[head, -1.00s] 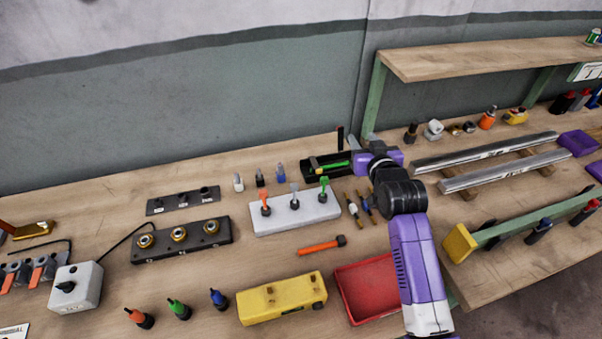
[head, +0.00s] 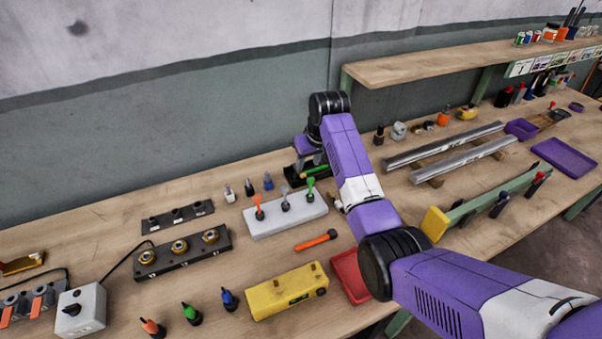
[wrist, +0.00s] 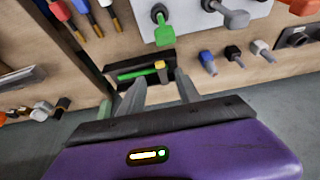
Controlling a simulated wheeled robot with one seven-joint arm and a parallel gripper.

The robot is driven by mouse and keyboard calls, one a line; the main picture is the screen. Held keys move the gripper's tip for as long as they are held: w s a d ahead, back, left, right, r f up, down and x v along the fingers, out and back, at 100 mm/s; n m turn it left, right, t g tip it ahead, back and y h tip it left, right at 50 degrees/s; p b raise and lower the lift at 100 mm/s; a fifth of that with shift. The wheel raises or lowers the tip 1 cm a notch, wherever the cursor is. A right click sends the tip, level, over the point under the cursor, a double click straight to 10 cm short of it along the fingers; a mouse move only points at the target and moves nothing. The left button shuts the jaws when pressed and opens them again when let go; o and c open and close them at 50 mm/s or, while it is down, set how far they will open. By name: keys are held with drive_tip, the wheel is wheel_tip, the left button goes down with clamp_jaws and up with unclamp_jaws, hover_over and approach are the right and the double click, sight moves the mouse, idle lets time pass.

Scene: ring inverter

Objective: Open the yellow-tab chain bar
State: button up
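A dark shallow tray (wrist: 168,88) holds a thin green bar (wrist: 132,75) and a yellow tab (wrist: 160,66). I take these as the yellow-tab chain bar, but cannot be sure. In the head view the green bar (head: 316,171) shows in the dark tray (head: 292,181) behind the white block, partly hidden by my arm. My gripper (wrist: 160,82) is open and empty, its two grey fingers reaching toward the tray with the yellow tab between them in the picture. I cannot tell the height gap. In the head view my purple gripper body (head: 306,146) is above the tray.
A white block (head: 285,217) with orange, grey and green knobs stands in front of the tray. Small connectors (head: 249,188) stand to its left. A yellow box (head: 287,291), an orange-handled tool (head: 315,241) and a red tray (head: 349,273) lie nearer. A wall rises behind.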

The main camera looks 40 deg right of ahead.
sight(304, 174)
drive_tip(key=shift+x, duration=3.6)
drive_tip(key=shift+d, duration=0.1)
clamp_jaws()
